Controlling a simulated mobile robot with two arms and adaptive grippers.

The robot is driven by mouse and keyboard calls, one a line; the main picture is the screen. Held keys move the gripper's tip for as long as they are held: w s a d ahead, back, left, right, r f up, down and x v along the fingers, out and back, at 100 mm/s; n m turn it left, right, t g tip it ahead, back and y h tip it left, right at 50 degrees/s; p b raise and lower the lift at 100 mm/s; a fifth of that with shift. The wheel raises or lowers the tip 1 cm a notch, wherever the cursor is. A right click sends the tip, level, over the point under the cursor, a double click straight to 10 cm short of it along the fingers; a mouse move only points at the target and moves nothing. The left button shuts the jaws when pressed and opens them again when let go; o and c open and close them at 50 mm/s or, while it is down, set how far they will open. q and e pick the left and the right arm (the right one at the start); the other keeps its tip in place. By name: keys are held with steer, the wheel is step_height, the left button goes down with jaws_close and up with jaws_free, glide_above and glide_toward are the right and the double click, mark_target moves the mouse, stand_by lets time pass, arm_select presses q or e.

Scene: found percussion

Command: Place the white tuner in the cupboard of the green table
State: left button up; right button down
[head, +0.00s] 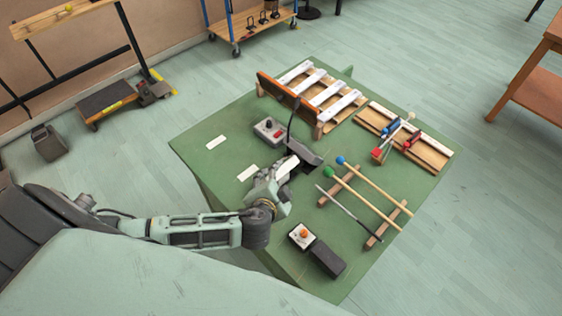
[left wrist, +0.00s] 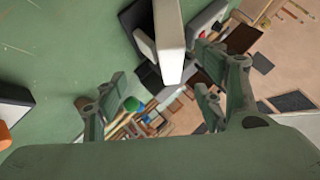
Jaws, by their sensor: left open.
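A small white block, which looks like the white tuner (head: 287,166), is beside a dark grey angled piece on the green table (head: 222,178). My left gripper (head: 277,178) is over the table, right at the white block, with its fingers open. In the left wrist view, the white tuner (left wrist: 171,38) shows as an upright white slab ahead of the open gripper (left wrist: 158,85), between the lines of its fingers. I cannot tell whether a finger touches it. The cupboard's inside is hidden under the tabletop. My right gripper is not in view.
A grey pedal with a red button (head: 268,131) stands behind the gripper. Mallets (head: 375,182) lie on wooden rests to the right. A white box with an orange knob (head: 302,236) and a black block (head: 327,259) are nearer. A wooden bar instrument (head: 320,92) stands at the back.

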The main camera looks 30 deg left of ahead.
mark_target(283, 173)
arm_select(q)
steer(key=shift+x, duration=1.05)
steer(key=shift+w+a+p, duration=0.1)
steer(key=shift+w+p, duration=0.1)
steer(key=shift+p, duration=0.1)
steer(key=shift+w+a+f, duration=0.1)
steer(key=shift+w+f, duration=0.05)
steer(key=shift+w, duration=0.15)
steer(key=p+x, duration=0.1)
steer(key=x, duration=0.3)
steer(key=shift+a+f, duration=0.1)
steer(key=shift+f, duration=0.05)
steer(key=shift+s, duration=0.1)
steer(key=shift+c, duration=0.5)
steer(key=c, duration=1.3)
steer(key=shift+c, duration=1.1)
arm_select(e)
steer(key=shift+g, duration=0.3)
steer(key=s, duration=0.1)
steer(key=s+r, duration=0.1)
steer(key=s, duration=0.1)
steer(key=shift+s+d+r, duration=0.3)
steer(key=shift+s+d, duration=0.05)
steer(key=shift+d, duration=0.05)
